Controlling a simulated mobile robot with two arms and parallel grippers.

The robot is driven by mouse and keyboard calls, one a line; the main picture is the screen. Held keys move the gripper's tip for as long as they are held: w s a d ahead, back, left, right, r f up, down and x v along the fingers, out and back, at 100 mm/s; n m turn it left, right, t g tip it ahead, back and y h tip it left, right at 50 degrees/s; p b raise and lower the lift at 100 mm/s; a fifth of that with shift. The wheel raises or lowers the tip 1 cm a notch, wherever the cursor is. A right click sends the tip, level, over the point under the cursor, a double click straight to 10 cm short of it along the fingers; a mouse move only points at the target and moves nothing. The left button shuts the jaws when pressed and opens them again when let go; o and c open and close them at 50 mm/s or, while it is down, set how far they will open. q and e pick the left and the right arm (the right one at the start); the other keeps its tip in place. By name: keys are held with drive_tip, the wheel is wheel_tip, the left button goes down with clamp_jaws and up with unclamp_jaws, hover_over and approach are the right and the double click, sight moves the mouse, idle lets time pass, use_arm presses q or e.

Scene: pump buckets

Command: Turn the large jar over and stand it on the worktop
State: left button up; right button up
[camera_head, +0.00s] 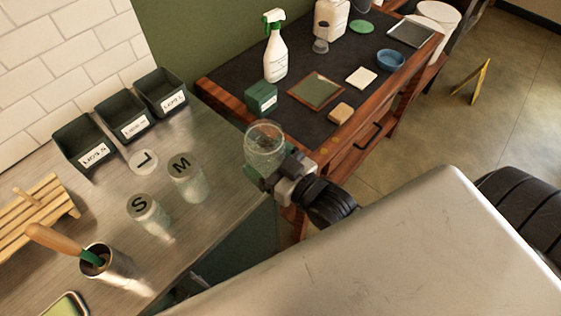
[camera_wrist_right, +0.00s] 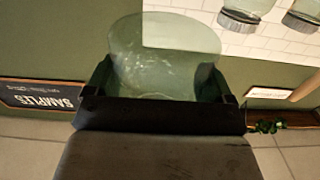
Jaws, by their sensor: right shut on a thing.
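The large clear glass jar (camera_head: 264,143) is held in my right gripper (camera_head: 276,180), off the worktop and beyond its right edge in the head view. In the right wrist view the jar (camera_wrist_right: 168,50) sits between the two dark fingers of the gripper (camera_wrist_right: 162,95), which is shut on it. I cannot tell which end of the jar is its mouth. The steel worktop (camera_head: 225,150) carries a round white disc marked L (camera_head: 143,160). Glass jars marked S (camera_head: 152,222) and M (camera_head: 190,187) stand near it. My left gripper is not in view.
Dark labelled bins (camera_head: 124,120) line the wall. A wooden rack (camera_head: 38,212) and a metal cup (camera_head: 108,272) with a wooden-handled tool stand at left. A dark-topped wooden table (camera_head: 300,130) with a spray bottle (camera_head: 275,55) stands behind. The worktop right of the M jar is clear.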

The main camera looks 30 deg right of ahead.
drive_tip(key=w+f+b, duration=0.2)
drive_tip(key=w+a+f+b, duration=0.1)
drive_tip(key=f+b, duration=0.1)
drive_tip(key=b, duration=0.1)
drive_tip(key=w+a+f+b, duration=0.1)
drive_tip(key=w+b, duration=0.1)
drive_tip(key=shift+w+f, duration=0.3)
drive_tip(key=shift+f, duration=0.1)
drive_tip(key=shift+a+f+b, duration=0.1)
drive_tip(key=shift+f+b, duration=0.75)
drive_tip(key=shift+f, duration=0.3)
drive_tip(key=shift+f, duration=0.15)
drive_tip(key=o, duration=0.9)
drive_tip(key=shift+f, duration=0.1)
drive_tip(key=shift+s, duration=0.2)
drive_tip(key=b+v, duration=0.2)
drive_tip(key=v, duration=0.8)
drive_tip(key=shift+s, duration=0.15)
